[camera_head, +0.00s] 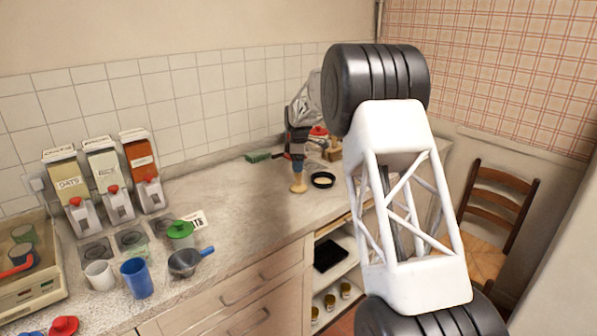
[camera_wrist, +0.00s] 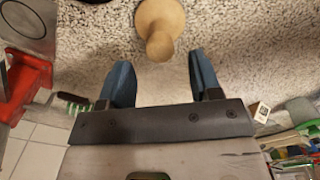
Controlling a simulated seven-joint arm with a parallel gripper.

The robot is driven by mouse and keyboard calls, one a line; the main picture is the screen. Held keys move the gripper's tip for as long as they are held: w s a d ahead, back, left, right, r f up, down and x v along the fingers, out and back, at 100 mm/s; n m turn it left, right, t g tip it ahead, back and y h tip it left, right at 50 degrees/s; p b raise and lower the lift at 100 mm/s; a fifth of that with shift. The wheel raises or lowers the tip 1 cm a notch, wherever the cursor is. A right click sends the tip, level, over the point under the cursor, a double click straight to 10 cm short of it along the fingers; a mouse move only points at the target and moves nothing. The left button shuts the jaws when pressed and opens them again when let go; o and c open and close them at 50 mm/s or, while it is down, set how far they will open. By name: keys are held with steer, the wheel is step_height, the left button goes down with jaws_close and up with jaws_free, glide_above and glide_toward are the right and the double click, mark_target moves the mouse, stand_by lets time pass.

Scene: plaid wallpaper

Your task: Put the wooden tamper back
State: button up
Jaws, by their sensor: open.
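The wooden tamper (camera_head: 299,184) is pale wood and stands on the speckled counter towards its far end. In the wrist view the tamper (camera_wrist: 160,35) lies at the top centre, its rounded handle end pointing towards my gripper. My gripper (camera_wrist: 162,75) is open, with one blue finger on each side of the handle's line and nothing between them. In the head view my gripper (camera_head: 297,158) is just above the tamper, pointing down. I cannot tell whether the fingers touch it. A holder for the tamper is not clearly visible.
A black ring (camera_head: 323,180) lies right of the tamper. A red item (camera_head: 318,131) and a wooden block (camera_head: 332,151) are behind, partly hidden by my arm. A green brush (camera_head: 258,156) lies by the wall. Dispensers (camera_head: 107,180), cups and a scoop (camera_head: 185,262) stand left; the counter between is clear.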

step_height(320, 180, up, 8)
stand_by(0.4)
steer(key=shift+r, duration=0.15)
stand_by(0.7)
steer(key=s+d+r+m, duration=0.3)
steer(key=s+d+r, duration=0.25)
steer(key=s, duration=0.55)
steer(key=s+d+r+m+t, duration=0.1)
steer(key=s+d+r+m, duration=0.25)
steer(key=s+d, duration=0.5)
steer(key=s+d+r+m, duration=0.2)
steer(key=s+d+r, duration=0.25)
steer(key=s, duration=0.85)
steer(key=s+d+f+m, duration=0.3)
steer(key=s, duration=1)
steer(key=s+d+f+m+t, duration=0.1)
steer(key=s+d+f+m, duration=0.2)
steer(key=s, duration=0.9)
steer(key=s+d+f+m, duration=0.3)
steer(key=s, duration=1)
steer(key=shift+s+f+m+t, duration=0.3)
steer(key=shift+s+f+m, duration=0.05)
